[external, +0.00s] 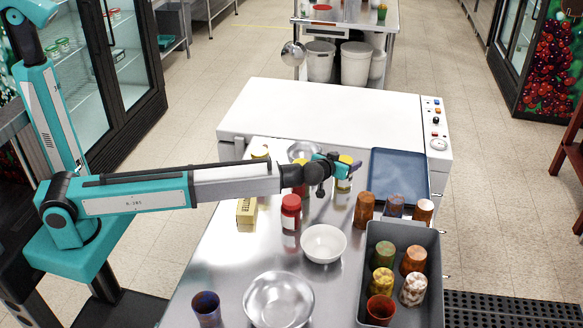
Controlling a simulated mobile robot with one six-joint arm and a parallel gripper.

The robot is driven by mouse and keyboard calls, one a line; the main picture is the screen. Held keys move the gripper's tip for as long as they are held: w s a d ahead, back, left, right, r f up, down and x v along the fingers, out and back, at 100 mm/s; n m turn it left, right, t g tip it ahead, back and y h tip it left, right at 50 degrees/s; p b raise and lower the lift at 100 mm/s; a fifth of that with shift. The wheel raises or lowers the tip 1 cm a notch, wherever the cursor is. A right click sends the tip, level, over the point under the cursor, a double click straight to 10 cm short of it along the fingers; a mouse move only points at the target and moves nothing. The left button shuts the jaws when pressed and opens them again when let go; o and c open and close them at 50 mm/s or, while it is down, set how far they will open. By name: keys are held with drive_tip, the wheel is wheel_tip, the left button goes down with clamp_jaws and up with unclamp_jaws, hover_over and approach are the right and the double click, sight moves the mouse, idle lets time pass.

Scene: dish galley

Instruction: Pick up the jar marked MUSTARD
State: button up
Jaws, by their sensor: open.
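My gripper (350,168) is open at the end of the outstretched arm, over the far part of the steel counter. A jar with a yellow lid (343,185) stands right at the gripper and is partly hidden by it. I cannot tell whether the fingers are around it, above it or in front of it. Another yellow-topped jar (260,152) stands farther left, mostly behind my arm. A jar with a red lid (290,214) stands nearer, just below my forearm. No jar label is readable here, so I cannot tell which one is marked MUSTARD.
A yellow box (246,214), a white bowl (323,244) and a steel bowl (278,300) stand on the counter. A grey bin (402,321) holds several cups. A blue tray (398,168) lies at right, with several cups before it. A white machine (335,108) borders the back.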

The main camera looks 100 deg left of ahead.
drive_tip(key=shift+c, duration=0.2)
idle(0.3)
clamp_jaws()
